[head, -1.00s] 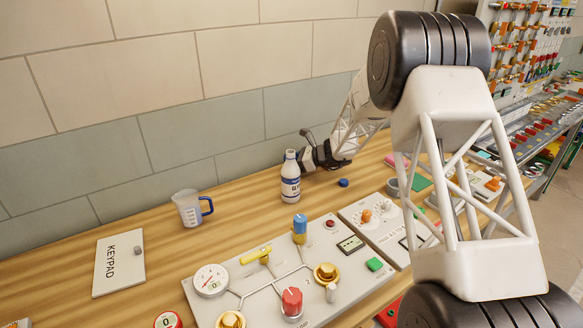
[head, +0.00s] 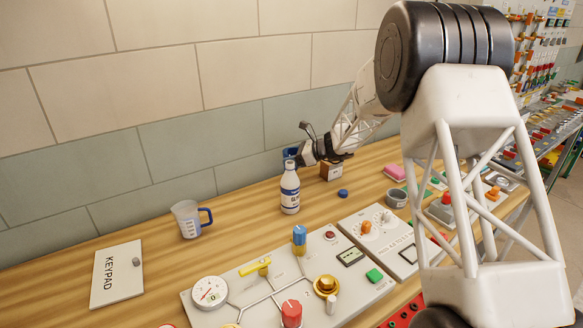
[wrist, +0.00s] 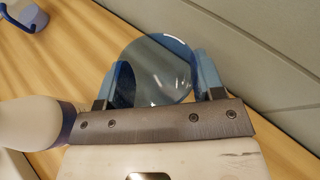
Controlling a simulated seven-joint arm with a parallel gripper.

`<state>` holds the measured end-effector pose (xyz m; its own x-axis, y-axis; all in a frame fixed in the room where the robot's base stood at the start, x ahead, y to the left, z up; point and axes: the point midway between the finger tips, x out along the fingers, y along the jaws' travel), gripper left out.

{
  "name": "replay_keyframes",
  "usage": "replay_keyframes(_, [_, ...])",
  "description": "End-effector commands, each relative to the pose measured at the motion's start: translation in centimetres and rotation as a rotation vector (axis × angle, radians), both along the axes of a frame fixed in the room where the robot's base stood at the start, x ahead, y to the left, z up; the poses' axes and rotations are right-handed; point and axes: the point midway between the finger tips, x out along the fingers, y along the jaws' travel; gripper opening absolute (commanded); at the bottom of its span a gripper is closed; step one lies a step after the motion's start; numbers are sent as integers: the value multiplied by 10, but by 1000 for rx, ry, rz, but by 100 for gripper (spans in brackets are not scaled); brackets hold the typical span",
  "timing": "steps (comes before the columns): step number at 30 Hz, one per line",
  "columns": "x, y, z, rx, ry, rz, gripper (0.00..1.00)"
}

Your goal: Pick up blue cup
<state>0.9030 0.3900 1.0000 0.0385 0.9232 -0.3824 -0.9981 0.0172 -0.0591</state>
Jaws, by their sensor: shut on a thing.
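A translucent blue cup (wrist: 155,65) sits between the fingers of my gripper in the wrist view, seen from above as a round shape. My gripper (wrist: 162,76) is shut on it, one blue-padded finger at each side. In the head view my gripper (head: 296,154) is just behind and above the white bottle's top; a small blue patch shows there, and I cannot tell whether it is cup or finger pad. The cup is mostly hidden in that view.
The white bottle (head: 290,190) stands close in front of my gripper. A measuring cup with a blue handle (head: 187,220) stands to the left. A small brown box (head: 331,171), blue cap (head: 343,193) and grey cup (head: 396,198) are to the right. A valve panel (head: 250,290) is in front.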

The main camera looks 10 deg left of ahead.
Motion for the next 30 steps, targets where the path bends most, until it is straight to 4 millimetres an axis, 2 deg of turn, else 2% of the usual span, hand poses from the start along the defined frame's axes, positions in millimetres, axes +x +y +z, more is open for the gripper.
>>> replay_keyframes(3, [0,0,17,1,-2,0,39])
replay_keyframes(9, [0,0,30,1,-1,0,39])
replay_keyframes(30, [0,0,32,0,0,0,39])
